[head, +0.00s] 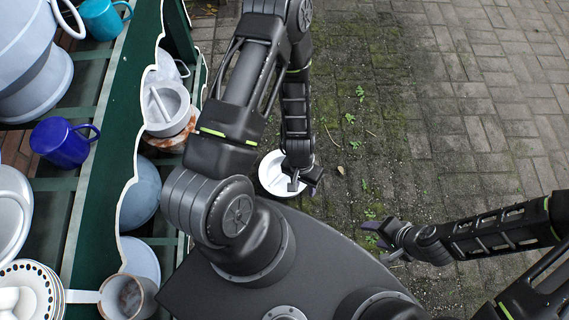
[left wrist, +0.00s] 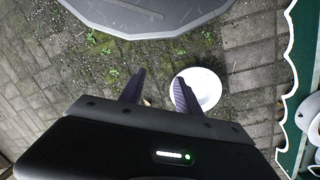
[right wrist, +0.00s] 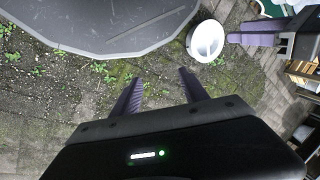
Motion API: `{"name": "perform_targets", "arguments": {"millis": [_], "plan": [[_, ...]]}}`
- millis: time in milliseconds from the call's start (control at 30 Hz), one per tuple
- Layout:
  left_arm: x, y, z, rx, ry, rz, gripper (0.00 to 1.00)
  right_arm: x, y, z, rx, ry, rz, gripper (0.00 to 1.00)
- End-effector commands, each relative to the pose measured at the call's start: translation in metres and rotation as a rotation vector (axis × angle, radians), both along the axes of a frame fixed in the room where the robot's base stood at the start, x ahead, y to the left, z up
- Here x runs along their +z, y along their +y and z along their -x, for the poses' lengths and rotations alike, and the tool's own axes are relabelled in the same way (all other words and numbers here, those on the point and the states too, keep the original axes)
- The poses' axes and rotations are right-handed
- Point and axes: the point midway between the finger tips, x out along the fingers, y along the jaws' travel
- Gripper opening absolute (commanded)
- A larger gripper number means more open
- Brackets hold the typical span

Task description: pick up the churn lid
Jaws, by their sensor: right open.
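The churn lid appears to be a white round dish-like piece with a raised handle (head: 272,183), lying on the paving beside my base. It also shows in the left wrist view (left wrist: 207,90) and the right wrist view (right wrist: 206,42). My left gripper (head: 309,182) is open and empty, close to the lid's right side in the head view and overlapping its edge there. In the left wrist view one finger partly covers the lid's edge; contact cannot be told. My right gripper (head: 385,240) is open and empty, apart from the lid.
A green shelf (head: 105,150) stands at the left, holding a large grey churn (head: 30,60), a blue mug (head: 60,143), a teal mug (head: 102,18), a lidded pot (head: 168,108) and plates. Mossy paving with small weeds lies open to the right.

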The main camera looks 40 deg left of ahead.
Motion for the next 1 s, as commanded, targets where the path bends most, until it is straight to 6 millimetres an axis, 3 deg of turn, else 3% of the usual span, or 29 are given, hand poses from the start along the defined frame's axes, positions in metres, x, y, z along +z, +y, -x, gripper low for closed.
{"name": "perform_targets", "arguments": {"millis": [33,100,200,300,400,500,633,1000], "plan": [[-0.059,0.019,-0.008,-0.013,0.012,-0.032,0.4,-0.048,-0.002,-0.002,-0.005,-0.003,0.002,0.52],[-0.104,0.046,-0.019,-0.037,0.027,-0.067,0.4,-0.081,-0.004,-0.004,-0.01,-0.007,0.006,0.52],[-0.161,0.081,-0.039,-0.076,0.033,-0.104,0.4,-0.125,-0.006,-0.007,-0.018,-0.013,0.011,0.52],[-0.207,0.111,-0.061,-0.12,0.02,-0.124,0.4,-0.162,-0.009,-0.01,-0.024,-0.019,0.015,0.52],[-0.237,0.132,-0.082,-0.162,-0.005,-0.135,0.4,-0.189,-0.011,-0.012,-0.029,-0.023,0.018,0.52],[-0.254,0.146,-0.099,-0.195,-0.03,-0.143,0.4,-0.204,-0.012,-0.014,-0.032,-0.026,0.019,0.52],[-0.26,0.155,-0.11,-0.219,-0.05,-0.147,0.4,-0.211,-0.012,-0.015,-0.035,-0.028,0.02,0.52],[-0.26,0.155,-0.111,-0.224,-0.051,-0.146,0.4,-0.21,-0.012,-0.015,-0.034,-0.028,0.02,0.52]]}}
